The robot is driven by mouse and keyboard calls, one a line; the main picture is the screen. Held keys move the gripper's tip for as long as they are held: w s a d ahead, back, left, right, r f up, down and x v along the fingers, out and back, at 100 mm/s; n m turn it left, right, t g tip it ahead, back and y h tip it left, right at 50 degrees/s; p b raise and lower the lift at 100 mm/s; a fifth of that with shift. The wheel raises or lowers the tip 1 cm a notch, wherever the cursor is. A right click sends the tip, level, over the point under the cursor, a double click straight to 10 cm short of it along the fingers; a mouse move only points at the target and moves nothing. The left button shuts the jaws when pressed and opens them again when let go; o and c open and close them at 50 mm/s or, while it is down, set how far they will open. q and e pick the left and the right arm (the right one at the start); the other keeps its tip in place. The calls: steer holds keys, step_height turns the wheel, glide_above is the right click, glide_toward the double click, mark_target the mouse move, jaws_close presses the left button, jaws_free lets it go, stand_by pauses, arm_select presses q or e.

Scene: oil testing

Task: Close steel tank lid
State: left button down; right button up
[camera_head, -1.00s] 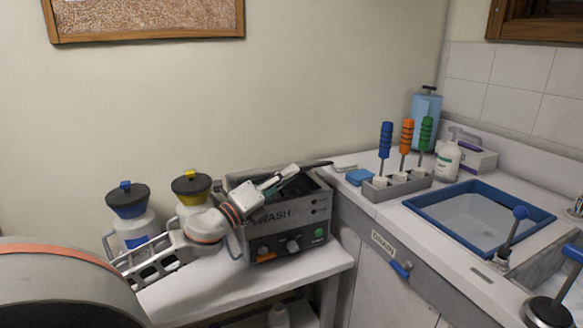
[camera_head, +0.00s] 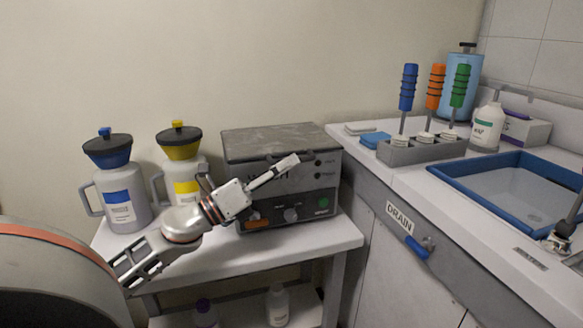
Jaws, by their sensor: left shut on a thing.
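The steel tank (camera_head: 325,190) is a grey box marked WASH, with knobs and buttons on its front, on the white side table. Its grey lid (camera_head: 270,140) lies flat over the top and looks closed; no opening shows. My left gripper (camera_head: 284,165) reaches in from the left across the tank's front. Its fingers are shut at the lid's front edge, on the dark lid handle (camera_head: 306,156), which they partly hide. The gripper and arm also cover part of the WASH lettering. My right gripper is not in view.
A blue-topped jug (camera_head: 119,200) and a yellow-topped jug (camera_head: 184,178) stand left of the tank, behind my arm. At right, the counter holds a rack (camera_head: 425,150) of coloured-handled tools and a blue-rimmed basin (camera_head: 460,190). The table front right is clear.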

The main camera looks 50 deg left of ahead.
arm_select(q)
steer(key=shift+f, duration=0.15)
steer(key=c, duration=2.4)
jaws_free()
steer(key=shift+w, duration=0.15)
steer(key=v, duration=1.2)
steer(key=shift+d, duration=0.1)
